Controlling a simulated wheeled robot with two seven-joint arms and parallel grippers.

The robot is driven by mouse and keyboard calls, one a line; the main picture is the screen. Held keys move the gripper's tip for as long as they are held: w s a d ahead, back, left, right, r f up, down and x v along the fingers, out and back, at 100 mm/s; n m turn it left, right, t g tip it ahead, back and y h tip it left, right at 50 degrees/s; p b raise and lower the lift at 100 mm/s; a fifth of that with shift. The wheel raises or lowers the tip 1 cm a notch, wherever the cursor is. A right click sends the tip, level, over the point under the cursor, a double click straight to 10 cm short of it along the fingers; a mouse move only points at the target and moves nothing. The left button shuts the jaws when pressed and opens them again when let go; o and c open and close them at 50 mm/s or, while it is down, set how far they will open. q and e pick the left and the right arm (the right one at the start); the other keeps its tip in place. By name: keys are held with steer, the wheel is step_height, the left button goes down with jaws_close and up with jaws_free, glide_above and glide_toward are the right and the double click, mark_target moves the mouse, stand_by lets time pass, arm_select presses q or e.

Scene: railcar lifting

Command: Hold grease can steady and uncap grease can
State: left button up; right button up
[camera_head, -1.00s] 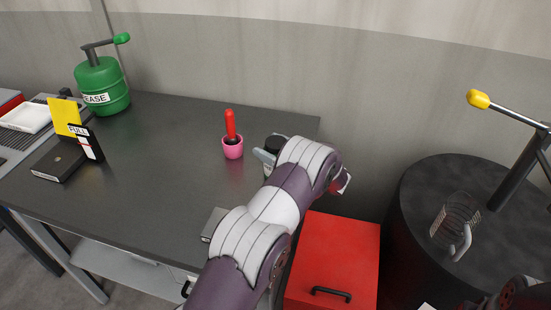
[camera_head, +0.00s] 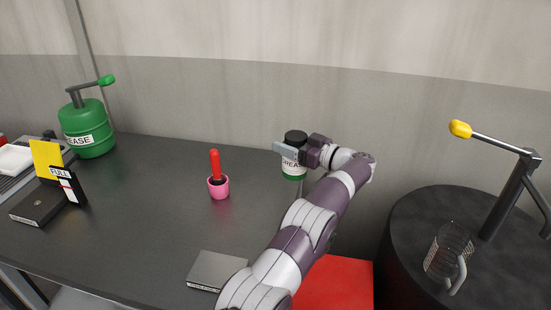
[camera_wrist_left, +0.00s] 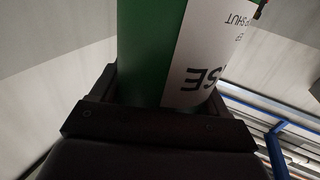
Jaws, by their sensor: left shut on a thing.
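I cannot tell whether the can's base touches the table. In the left wrist view, the can's green body (camera_wrist_left: 150,45) and white label (camera_wrist_left: 205,60) fill the space between the fingers; the cap is not visible there. My right gripper is out of view.
A pink cup (camera_head: 218,188) with a red-handled tool stands mid-table. A green grease pump (camera_head: 90,145), a yellow card (camera_head: 46,160) and a dark box (camera_head: 38,207) are left. A grey box (camera_head: 216,269) lies in front. A black drum (camera_head: 400,240) and red cabinet (camera_head: 335,283) are right.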

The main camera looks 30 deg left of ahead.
arm_select(q)
steer(key=shift+w+d+r, duration=0.2)
steer(key=shift+w+r, duration=0.1)
steer(key=shift+r, duration=0.1)
steer(key=o, duration=0.8)
steer(key=shift+c, duration=0.2)
steer(key=c, duration=1)
